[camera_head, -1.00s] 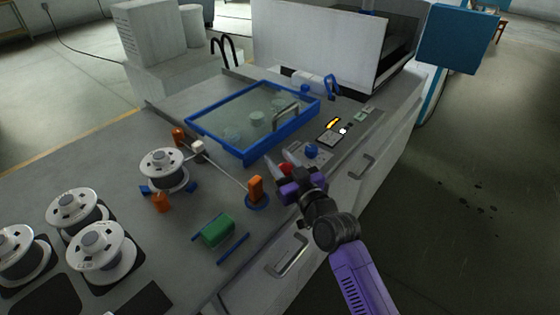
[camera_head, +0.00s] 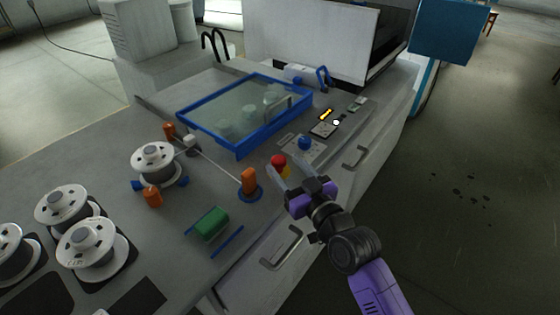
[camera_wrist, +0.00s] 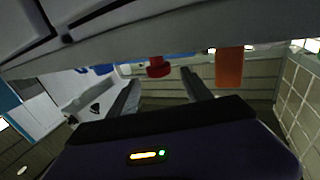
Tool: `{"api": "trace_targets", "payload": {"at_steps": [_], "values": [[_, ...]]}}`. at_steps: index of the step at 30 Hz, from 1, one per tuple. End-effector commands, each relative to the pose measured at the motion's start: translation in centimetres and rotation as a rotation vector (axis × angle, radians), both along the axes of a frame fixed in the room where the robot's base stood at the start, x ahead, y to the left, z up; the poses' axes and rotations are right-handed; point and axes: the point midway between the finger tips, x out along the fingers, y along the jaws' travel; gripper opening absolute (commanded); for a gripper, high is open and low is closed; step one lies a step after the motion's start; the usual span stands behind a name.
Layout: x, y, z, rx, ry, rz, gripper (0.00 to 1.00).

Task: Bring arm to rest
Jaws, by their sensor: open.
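My gripper (camera_head: 284,176) is open and empty in the head view. It is above the front edge of the grey machine top (camera_head: 190,255), close to a red knob (camera_head: 279,160) on a yellow base. In the wrist view, both fingers (camera_wrist: 162,90) stand apart with nothing between them. The red knob (camera_wrist: 158,67) shows beyond them, and an orange post (camera_wrist: 229,67) is to their right. I cannot tell from these views whether a finger touches the knob.
An orange post (camera_head: 249,182) on a blue disc stands left of my gripper. A green block (camera_head: 212,222), a spool (camera_head: 158,163) and a blue-framed tank (camera_head: 240,151) are farther left. Drawer handles (camera_head: 283,249) stick out from the front. Open floor (camera_head: 470,220) is at right.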

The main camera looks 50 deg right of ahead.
Motion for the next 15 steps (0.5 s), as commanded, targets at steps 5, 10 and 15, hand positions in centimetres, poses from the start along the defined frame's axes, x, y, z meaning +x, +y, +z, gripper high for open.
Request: {"api": "trace_targets", "payload": {"at_steps": [5,10,15], "values": [[-0.72,0.29,0.02,0.000,0.000,0.000,0.58],[-0.73,0.28,0.06,0.000,-0.001,0.000,0.58],[-0.72,0.28,0.05,0.000,-0.001,0.000,0.58]]}}
